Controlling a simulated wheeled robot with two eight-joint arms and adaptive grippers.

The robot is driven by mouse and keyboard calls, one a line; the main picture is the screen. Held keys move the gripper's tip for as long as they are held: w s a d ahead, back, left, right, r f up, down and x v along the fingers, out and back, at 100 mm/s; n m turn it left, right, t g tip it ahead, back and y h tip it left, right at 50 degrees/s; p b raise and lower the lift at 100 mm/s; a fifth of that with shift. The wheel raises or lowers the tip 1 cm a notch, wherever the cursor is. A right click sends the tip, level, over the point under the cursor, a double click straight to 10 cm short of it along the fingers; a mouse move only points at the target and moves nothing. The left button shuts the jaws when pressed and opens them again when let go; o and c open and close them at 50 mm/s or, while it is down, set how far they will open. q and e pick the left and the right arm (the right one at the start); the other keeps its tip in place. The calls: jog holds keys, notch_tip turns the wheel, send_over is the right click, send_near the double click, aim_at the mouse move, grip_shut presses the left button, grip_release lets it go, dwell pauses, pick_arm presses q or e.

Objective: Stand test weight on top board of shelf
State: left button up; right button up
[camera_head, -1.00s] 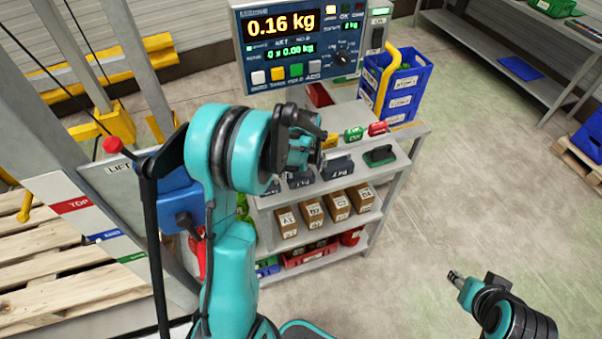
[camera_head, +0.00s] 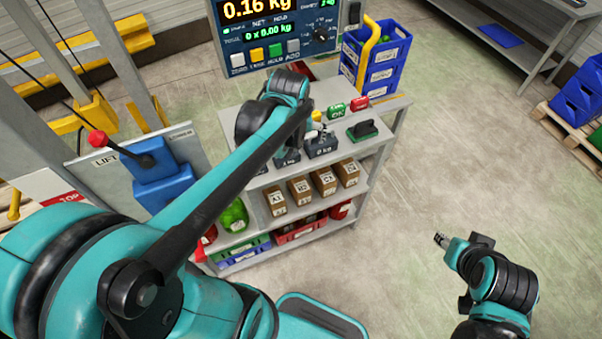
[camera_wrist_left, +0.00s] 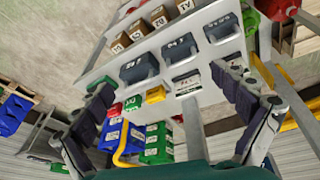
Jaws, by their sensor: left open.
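Several dark grey test weights stand in a row on the shelf's top board (camera_head: 395,108). The one marked 2 kg (camera_head: 320,146) and the one marked 1 kg (camera_head: 287,157) show in the head view, partly behind my arm. In the left wrist view three dark weights show: left (camera_wrist_left: 139,68), middle (camera_wrist_left: 180,48) and right (camera_wrist_left: 222,27). My left gripper (camera_wrist_left: 162,80) is open and empty, its fingers spread wide with the weights beyond them. In the head view it is mostly hidden by its arm. My right gripper (camera_head: 440,240) is over the floor, too small to read.
A scale display (camera_head: 272,32) stands behind the shelf. Labelled cardboard boxes (camera_head: 323,181) fill the board below. Blue crates (camera_head: 385,70) stand behind.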

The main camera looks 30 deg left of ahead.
pick_arm(q)
jog(key=s+d+m+t+h, duration=0.1)
jog(key=s+d+m+t, duration=0.2)
jog(key=s+d+m, duration=0.3)
jog(key=s+d, duration=0.1)
jog(key=s, duration=0.4)
jog(key=shift+d+r+t, duration=0.15)
jog(key=shift+r+t, duration=0.15)
jog(key=shift+t, duration=0.1)
jog(key=shift+s, duration=0.1)
notch_tip(320, 180, down, 7)
jog(key=b, duration=0.7)
jog(key=shift+f, duration=0.15)
